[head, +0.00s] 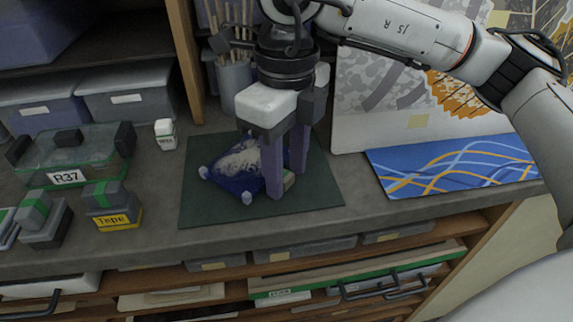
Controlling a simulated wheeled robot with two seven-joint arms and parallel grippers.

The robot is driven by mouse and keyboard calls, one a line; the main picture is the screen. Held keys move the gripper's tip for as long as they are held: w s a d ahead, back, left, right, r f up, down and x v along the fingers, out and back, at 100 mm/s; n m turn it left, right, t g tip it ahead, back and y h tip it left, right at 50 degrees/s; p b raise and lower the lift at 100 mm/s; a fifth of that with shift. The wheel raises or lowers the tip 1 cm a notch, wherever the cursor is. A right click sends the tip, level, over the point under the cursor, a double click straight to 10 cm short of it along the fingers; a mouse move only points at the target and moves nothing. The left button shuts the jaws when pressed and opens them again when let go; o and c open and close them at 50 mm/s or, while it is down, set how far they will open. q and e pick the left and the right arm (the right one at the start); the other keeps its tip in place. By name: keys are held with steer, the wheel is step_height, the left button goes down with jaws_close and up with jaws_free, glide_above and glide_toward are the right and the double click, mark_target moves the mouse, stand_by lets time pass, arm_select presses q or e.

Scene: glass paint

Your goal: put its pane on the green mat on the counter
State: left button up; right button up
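The green mat (195,208) lies flat on the counter. A dark blue piece with a whitish pattern and pale rounded corners (230,180), which looks like the pane, is over the mat; whether it rests flat or is tilted I cannot tell. My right gripper (287,184) points down over the mat, its two purple fingers at the right side of the blue piece and partly covering it. A small pale and green bit (289,177) shows between the fingers. I cannot tell whether the fingers grip anything. My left gripper is not in view.
A glass box labelled R37 (68,178), a small white bottle (165,134) and a yellow Tape box (115,217) stand left of the mat. A cup of sticks (233,80) is behind it. A blue patterned sheet (455,163) lies right. Open drawers (350,283) are below.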

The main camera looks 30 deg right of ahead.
step_height(320, 180, up, 12)
steer(key=p, duration=0.1)
steer(key=shift+r, duration=0.2)
stand_by(0.3)
